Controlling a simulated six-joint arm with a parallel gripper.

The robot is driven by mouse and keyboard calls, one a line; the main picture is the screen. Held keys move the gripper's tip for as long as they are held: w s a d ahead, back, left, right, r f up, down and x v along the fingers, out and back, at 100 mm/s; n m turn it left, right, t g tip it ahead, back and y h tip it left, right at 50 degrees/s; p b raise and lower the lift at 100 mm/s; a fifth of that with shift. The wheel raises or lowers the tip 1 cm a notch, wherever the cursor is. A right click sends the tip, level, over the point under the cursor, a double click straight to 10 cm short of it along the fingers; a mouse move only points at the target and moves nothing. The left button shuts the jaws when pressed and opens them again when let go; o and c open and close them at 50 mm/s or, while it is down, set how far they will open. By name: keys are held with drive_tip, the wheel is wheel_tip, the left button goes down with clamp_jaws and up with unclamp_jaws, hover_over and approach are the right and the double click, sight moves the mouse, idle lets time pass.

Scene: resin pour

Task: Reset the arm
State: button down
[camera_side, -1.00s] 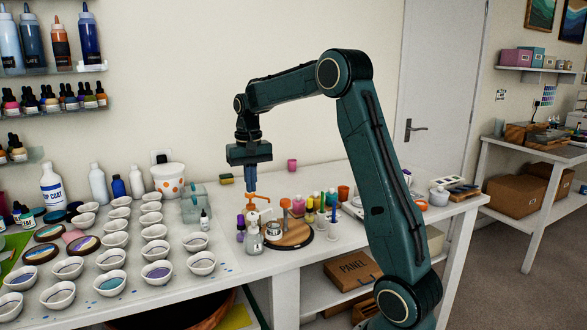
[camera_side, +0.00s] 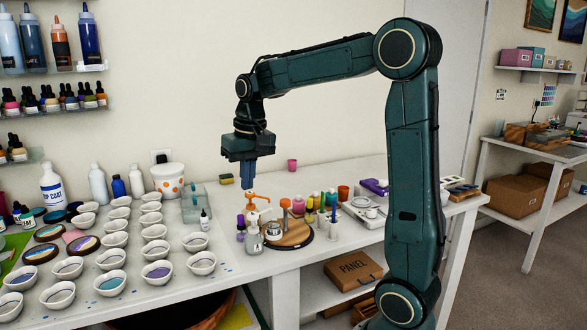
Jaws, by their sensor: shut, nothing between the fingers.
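My gripper (camera_side: 248,183) points straight down above the middle of the white table (camera_side: 335,262). Its blue fingers are shut with nothing between them. It hangs just above and slightly left of an orange-topped pump dispenser (camera_side: 256,200), with a small gap that is hard to judge. My arm rises from the right and bends over the table.
Several white cups (camera_side: 155,250) stand in rows on the left. A round wooden board (camera_side: 292,236) with small bottles stands right of the dispenser. A scale (camera_side: 366,212) lies further right. A spotted tub (camera_side: 168,180) stands at the back.

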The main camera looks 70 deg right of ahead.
drive_tip(key=s+a+f+n+t, duration=0.1)
drive_tip(key=s+a+n+t, duration=0.3)
drive_tip(key=s+a, duration=1)
drive_tip(key=s+n, duration=0.2)
drive_tip(key=s, duration=0.1)
drive_tip(key=shift+s+a+f+y, duration=0.25)
drive_tip(key=shift+s+f+y, duration=0.05)
drive_tip(key=shift+s, duration=0.05)
drive_tip(key=c, duration=2.2)
unclamp_jaws()
